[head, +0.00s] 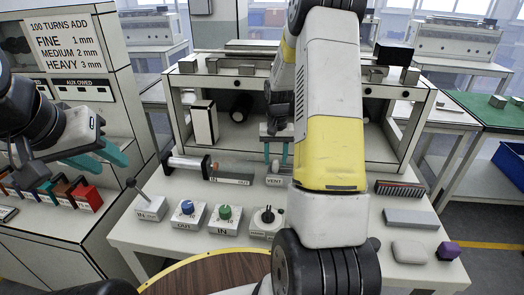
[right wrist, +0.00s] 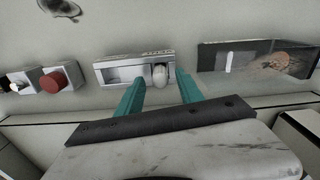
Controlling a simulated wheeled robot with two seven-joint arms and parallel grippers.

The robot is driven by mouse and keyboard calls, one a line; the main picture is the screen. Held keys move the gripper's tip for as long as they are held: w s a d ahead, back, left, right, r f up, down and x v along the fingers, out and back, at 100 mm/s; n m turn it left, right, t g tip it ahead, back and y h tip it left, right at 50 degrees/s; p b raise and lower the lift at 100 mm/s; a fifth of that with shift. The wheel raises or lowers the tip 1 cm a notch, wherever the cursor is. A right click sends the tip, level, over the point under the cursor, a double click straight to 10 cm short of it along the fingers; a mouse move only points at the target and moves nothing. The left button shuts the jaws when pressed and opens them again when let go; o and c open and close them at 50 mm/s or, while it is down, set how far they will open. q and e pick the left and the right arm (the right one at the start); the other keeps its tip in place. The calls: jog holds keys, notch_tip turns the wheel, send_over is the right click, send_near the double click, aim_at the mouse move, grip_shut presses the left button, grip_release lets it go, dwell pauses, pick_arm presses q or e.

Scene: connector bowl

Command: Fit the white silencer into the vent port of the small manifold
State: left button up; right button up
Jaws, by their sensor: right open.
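A small pale metal block, which I take for the small manifold, shows in the right wrist view (right wrist: 118,72). In the head view a block labelled VENT (head: 275,182) stands below my right gripper. A white rounded piece, apparently the silencer (right wrist: 160,75), is at the block's right end in the right wrist view; I cannot tell how far it is seated. My right gripper (head: 277,154) is open and points down, its teal fingers (right wrist: 159,92) on either side of the white piece, with gaps. My left gripper (head: 100,158) is empty with teal fingers apart, far left.
In front stand control boxes with a blue knob (head: 187,208) and a green knob (head: 225,212). A brush (head: 399,188) and a grey block (head: 410,218) lie at the right. My right arm hides the bench's middle.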

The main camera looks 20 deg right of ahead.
aim_at(276, 160)
jog(key=s+a+r+n+t, duration=0.1)
jog(key=s+a+r, duration=0.15)
jog(key=r, duration=0.75)
jog(key=s+a+r+t, duration=0.1)
jog(key=s+a+r, duration=0.15)
jog(key=r, duration=0.65)
jog(key=s+a+r+n+t+y, duration=0.1)
jog(key=s+a+r+t, duration=0.1)
jog(key=s, duration=0.7)
jog(key=s+a+r+n+t+y, duration=0.1)
jog(key=s+a+r, duration=0.3)
jog(key=s, duration=0.6)
jog(key=shift+a+r+n+t, duration=0.4)
jog(key=shift+a+n+t, duration=0.2)
jog(key=shift+a, duration=0.5)
